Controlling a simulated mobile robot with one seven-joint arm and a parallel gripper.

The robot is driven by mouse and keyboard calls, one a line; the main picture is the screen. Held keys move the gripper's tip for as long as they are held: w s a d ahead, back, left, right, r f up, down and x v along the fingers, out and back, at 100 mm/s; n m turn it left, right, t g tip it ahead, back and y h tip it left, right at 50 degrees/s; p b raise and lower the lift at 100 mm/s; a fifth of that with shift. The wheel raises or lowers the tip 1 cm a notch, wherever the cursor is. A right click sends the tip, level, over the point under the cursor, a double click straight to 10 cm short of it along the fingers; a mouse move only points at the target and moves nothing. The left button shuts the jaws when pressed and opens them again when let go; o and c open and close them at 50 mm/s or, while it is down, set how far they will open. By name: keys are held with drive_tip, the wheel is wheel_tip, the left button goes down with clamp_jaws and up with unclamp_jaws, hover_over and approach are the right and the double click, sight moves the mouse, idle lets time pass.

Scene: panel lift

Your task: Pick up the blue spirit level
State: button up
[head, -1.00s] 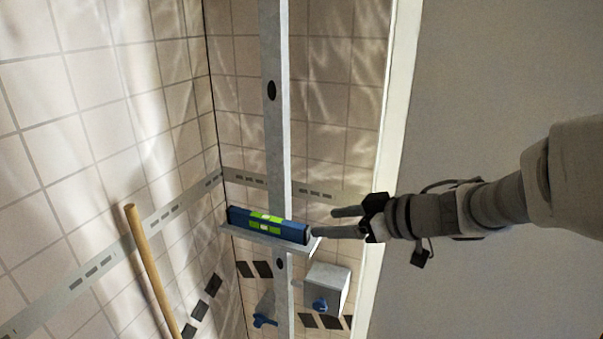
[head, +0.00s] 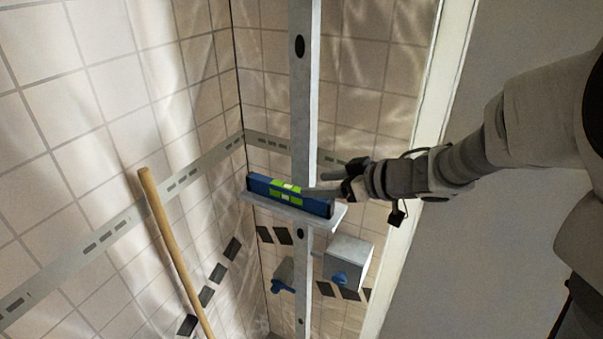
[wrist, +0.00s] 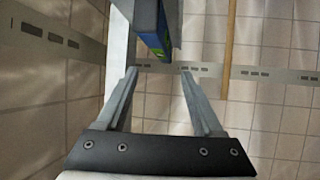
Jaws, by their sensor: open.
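The blue spirit level (head: 261,185), with bright green middle parts, lies on a small metal ledge (head: 290,214) fixed to the upright metal rail. In the wrist view the level (wrist: 151,27) is seen nearly end-on, top centre, partly covered by grey metal. My gripper (head: 314,187) comes from the right, and its fingers overlap the right half of the level in the head view. In the wrist view the fingers (wrist: 158,75) are apart with nothing held between them. The level appears beyond the fingertips, roughly in line with the gap. Contact cannot be told.
The upright rail (head: 304,95) rises behind the level. A grey box with a blue knob (head: 349,262) sits below right. A wooden pole (head: 172,245) leans at the left. Tiled walls with slotted metal strips (head: 178,178) close in behind; a plain grey wall is at right.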

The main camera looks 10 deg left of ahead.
sight(289, 187)
drive_tip(key=x, duration=0.3)
drive_tip(key=shift+w+a+f, duration=0.1)
drive_tip(key=shift+x, duration=2.6)
drive_tip(key=shift+f, duration=0.15)
clamp_jaws()
